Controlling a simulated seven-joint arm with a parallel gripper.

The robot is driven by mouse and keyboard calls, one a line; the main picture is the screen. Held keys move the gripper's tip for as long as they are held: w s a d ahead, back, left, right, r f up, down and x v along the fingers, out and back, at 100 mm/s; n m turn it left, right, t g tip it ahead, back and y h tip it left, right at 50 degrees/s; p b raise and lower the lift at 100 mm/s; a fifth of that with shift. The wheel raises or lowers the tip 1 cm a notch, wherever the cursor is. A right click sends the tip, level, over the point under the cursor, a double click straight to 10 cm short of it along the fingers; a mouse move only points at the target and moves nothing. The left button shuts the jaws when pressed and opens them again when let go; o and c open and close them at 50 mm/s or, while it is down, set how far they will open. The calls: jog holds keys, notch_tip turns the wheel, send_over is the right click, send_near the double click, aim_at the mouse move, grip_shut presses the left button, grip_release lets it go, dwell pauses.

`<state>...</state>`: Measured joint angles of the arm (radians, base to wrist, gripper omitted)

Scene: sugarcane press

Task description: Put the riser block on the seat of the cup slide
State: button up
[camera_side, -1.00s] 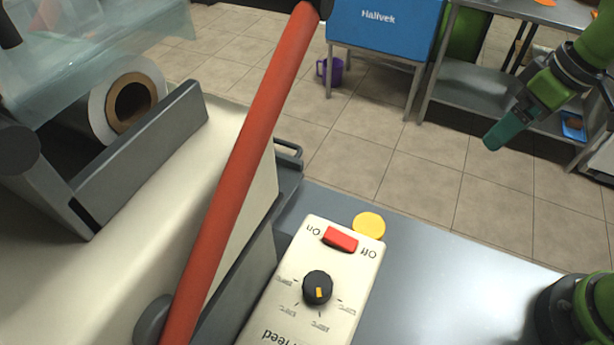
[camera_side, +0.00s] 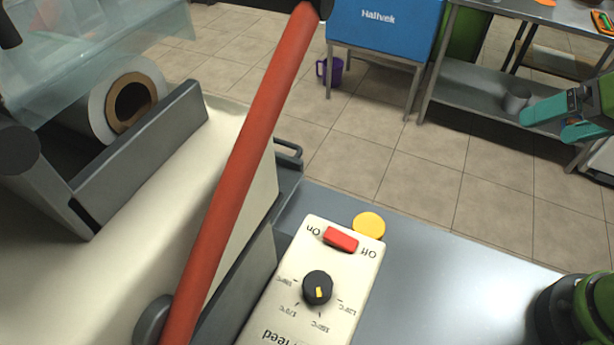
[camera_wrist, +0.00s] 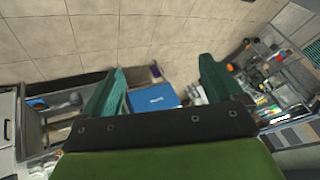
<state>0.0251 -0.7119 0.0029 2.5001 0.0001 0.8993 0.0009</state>
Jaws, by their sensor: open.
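My gripper (camera_side: 545,124) is at the right edge of the side view, its two teal fingers apart with nothing between them. In the wrist view the fingers of my gripper (camera_wrist: 162,66) stand wide apart over the room, also empty. I cannot make out the riser block or the cup slide with its seat in either view. The large machine with the red lever (camera_side: 240,180) fills the left of the side view, and parts behind it are hidden.
A control box (camera_side: 318,285) with a red switch and black knob sits by a yellow disc (camera_side: 369,225) on the metal table (camera_side: 440,270). A blue box (camera_side: 385,30) stands on a stand behind. A grey cup (camera_side: 517,98) appears near the metal shelf, a purple mug (camera_side: 330,70) near the stand.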

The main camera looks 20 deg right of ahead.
jog(key=w+f+n+g, duration=0.2)
jog(key=w+f+g, duration=0.35)
jog(key=f, duration=0.45)
jog(key=n+g+y, duration=1.1)
jog(key=n+y, duration=0.1)
jog(key=n, duration=1.5)
send_near(375, 218)
jog(key=shift+t, duration=0.35)
jog(key=x, duration=1.2)
jog(key=shift+s+r, duration=0.15)
jog(key=shift+s, duration=0.05)
jog(key=shift+c, duration=0.2)
